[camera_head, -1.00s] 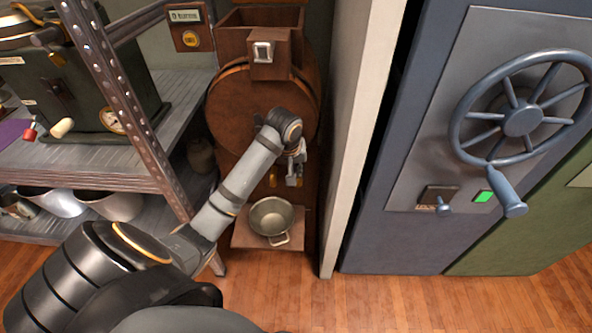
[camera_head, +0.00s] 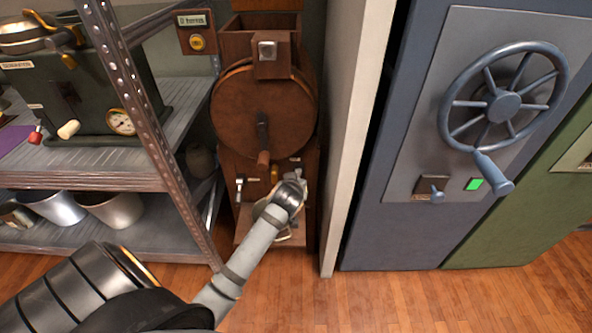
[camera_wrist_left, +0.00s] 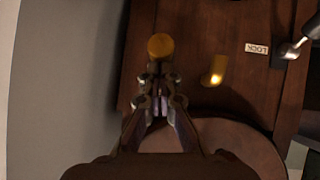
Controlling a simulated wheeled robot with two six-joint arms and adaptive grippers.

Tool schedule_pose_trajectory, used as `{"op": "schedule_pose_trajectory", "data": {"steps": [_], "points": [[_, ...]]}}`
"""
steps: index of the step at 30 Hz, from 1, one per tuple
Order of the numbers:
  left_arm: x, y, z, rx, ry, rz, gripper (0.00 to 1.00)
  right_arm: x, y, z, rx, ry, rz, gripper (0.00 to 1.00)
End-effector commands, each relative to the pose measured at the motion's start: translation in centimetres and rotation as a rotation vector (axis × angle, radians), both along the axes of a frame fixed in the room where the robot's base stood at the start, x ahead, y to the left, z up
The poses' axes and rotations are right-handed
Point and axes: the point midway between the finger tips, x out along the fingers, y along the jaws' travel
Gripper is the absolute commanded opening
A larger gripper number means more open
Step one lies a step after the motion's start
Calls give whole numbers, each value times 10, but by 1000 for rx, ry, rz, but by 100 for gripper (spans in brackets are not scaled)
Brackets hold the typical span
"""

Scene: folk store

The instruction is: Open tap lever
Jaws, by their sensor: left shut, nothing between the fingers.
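The wooden machine with a round drum (camera_head: 262,112) stands against the back, between the shelf and a pale wall. Low on its front is a brass fitting (camera_head: 274,173), which also shows in the wrist view (camera_wrist_left: 216,74). A second brass piece with a round end (camera_wrist_left: 160,46) shows just beyond my fingertips in the wrist view; I cannot tell whether it is the tap lever or whether they touch. My left gripper (camera_head: 302,180) is at the machine's lower right front, shut and empty; its fingers show in the wrist view (camera_wrist_left: 158,100). My right gripper is not in view.
A metal bowl (camera_head: 260,209) below the machine's front is mostly hidden by my left arm. A small lever (camera_wrist_left: 296,49) beside a LOCK label (camera_wrist_left: 257,48) is on the machine. The metal shelf (camera_head: 105,178) is left; the pale wall (camera_head: 357,120) stands close right.

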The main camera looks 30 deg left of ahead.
Motion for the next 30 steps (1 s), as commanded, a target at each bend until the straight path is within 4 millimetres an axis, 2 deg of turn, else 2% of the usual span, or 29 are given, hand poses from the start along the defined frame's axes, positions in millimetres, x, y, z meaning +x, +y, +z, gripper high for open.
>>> {"op": "schedule_pose_trajectory", "data": {"steps": [1, 3, 6, 12, 30], "points": [[-3, -2, -13, 17, -31, 0, 0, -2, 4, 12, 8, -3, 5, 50], [-4, -2, -18, 48, -80, -1, 0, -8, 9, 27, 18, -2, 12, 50], [-5, -3, -23, 88, -142, 0, 0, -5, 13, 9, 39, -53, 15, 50], [-5, -3, -27, 135, -222, -1, 0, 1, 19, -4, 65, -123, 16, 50], [-5, -3, -33, 131, -217, 1, 0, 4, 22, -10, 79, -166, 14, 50]]}}
